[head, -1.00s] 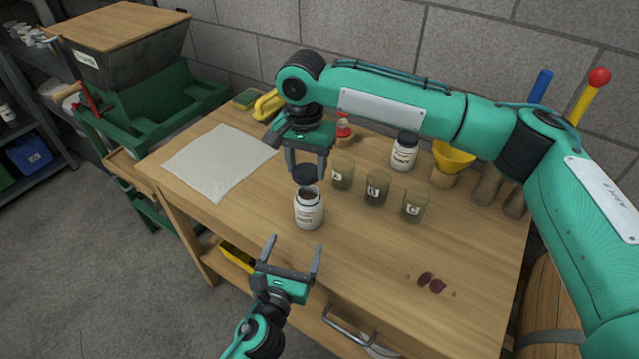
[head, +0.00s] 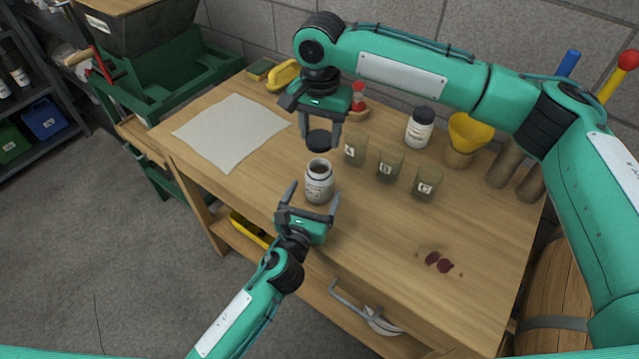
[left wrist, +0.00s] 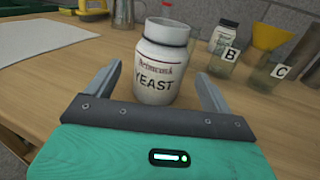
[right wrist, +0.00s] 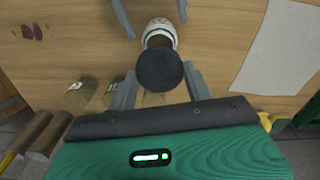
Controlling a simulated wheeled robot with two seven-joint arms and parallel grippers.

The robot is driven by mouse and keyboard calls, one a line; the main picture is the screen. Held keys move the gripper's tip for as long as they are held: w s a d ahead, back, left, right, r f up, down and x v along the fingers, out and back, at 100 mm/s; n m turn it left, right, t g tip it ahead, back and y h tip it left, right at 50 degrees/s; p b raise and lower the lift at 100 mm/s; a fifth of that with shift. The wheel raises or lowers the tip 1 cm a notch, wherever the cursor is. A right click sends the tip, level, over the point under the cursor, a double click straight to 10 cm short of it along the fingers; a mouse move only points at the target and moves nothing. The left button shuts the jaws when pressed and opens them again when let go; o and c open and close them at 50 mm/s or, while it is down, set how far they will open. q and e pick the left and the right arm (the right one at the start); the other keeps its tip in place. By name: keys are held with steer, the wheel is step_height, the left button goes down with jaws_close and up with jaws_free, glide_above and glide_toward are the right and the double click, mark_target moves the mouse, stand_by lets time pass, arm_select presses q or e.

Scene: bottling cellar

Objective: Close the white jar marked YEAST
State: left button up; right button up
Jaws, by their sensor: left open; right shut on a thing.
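The white jar marked YEAST (head: 319,184) stands upright and open-mouthed on the bench; its label shows in the left wrist view (left wrist: 160,70). My left gripper (head: 313,193) is open, low in front of the jar, with its fingers spread towards the jar's two sides. In the left wrist view the jar is between and just beyond the fingertips. My right gripper (head: 322,140) is shut on a black lid (head: 320,141), held just above the jar's mouth and apart from it. In the right wrist view the lid (right wrist: 159,69) partly hides the jar (right wrist: 160,30).
Glass beakers marked A (head: 354,149), B (head: 390,167) and C (head: 426,184) stand right of the jar. A second white jar with a black cap (head: 419,128) and a yellow funnel (head: 468,131) stand behind. A white sheet (head: 230,130) lies left. Dark red stains (head: 438,262) mark the right front.

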mark_target(319, 181)
arm_select(q)
steer(key=x, duration=0.6)
steer(key=shift+s, duration=0.1)
steer(key=c, duration=1.5)
arm_select(e)
steer(key=shift+f, duration=2.45)
steer(key=shift+f, duration=0.15)
steer(key=shift+f, duration=0.75)
steer(key=shift+f, duration=0.55)
